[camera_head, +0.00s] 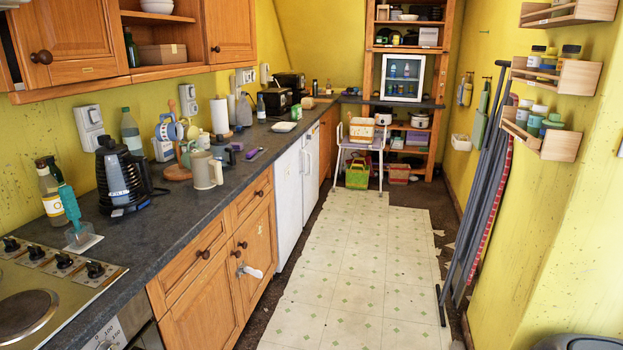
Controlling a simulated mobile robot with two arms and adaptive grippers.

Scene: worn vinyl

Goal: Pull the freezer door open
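Two white under-counter appliance fronts stand side by side in the left counter run. The nearer white door (288,198) is plain and looks shut. The farther white door (311,165) has a vertical handle along its edge and also looks shut. I cannot tell from here which one is the freezer. Neither of my grippers is in view, and nothing is touching the doors.
Wooden cabinets (205,305) with knobs stand nearer on the left, a white item hanging at one. The pale tiled floor (355,265) is clear. A small table (360,145) stands farther back; folded ironing boards (485,190) lean along the right wall.

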